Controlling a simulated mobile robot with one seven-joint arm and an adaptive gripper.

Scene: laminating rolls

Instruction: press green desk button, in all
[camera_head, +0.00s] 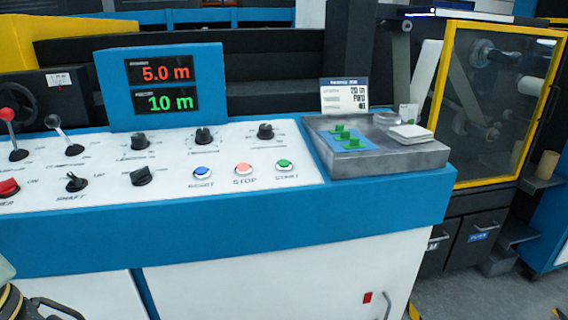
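The green button (284,164) is a small round cap in a pale ring on the white top of the control desk (225,185), with a label below it that seems to read START. It is the rightmost of three buttons in a row. Nothing touches or covers it. A dark, rounded part that looks like my gripper (42,306) shows only partly at the lower left corner, far from the green button. Its fingertips cannot be made out, so whether it is open or shut is unclear.
A red STOP button (243,169) and a blue RESET button (202,173) sit left of it. Black knobs (265,131) stand behind. A grey tray (400,160) with green pieces is close on the right. A display (165,88) reads 5.0 m and 10 m.

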